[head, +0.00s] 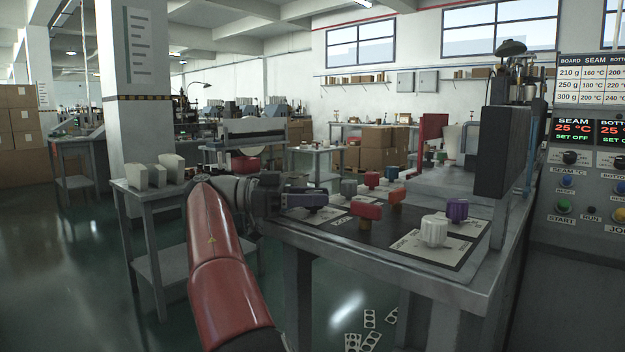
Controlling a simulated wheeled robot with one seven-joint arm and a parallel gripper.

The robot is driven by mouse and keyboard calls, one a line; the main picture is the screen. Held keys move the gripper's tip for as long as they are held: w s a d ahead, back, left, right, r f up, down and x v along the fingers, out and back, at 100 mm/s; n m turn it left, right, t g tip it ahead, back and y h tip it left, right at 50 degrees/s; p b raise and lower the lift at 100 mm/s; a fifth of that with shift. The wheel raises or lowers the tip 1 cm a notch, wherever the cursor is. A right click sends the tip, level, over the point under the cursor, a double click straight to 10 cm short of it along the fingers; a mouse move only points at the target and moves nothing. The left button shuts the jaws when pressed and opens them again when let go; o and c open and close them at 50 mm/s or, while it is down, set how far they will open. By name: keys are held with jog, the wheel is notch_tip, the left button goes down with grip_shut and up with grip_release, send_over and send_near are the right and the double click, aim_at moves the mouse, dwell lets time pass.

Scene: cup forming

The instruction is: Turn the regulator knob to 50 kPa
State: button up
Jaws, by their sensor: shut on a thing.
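My gripper (312,197) is at the left end of the dark panel on the grey bench, low over a pale dial plate (318,215). It is shut on a knob that its jaws mostly hide, so I cannot read a pointer or a kPa value. Other knobs stand on the panel to the right: a grey one (348,187), a red one (366,210), an orange one (396,195), a white one (434,229) and a purple one (457,209). Their labels are too small to read.
A dark upright machine block (503,147) stands at the bench's back right. A control cabinet (590,270) with displays is at far right. A small side table (150,190) with pale cups (158,175) stands left of the bench. Flat cut-outs (369,319) lie on the floor.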

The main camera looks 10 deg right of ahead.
jog(key=shift+m+g+p, duration=0.5)
jog(key=shift+g+p, duration=0.1)
jog(key=shift+g, duration=0.2)
jog(key=o, duration=1)
jog(key=shift+c, duration=0.2)
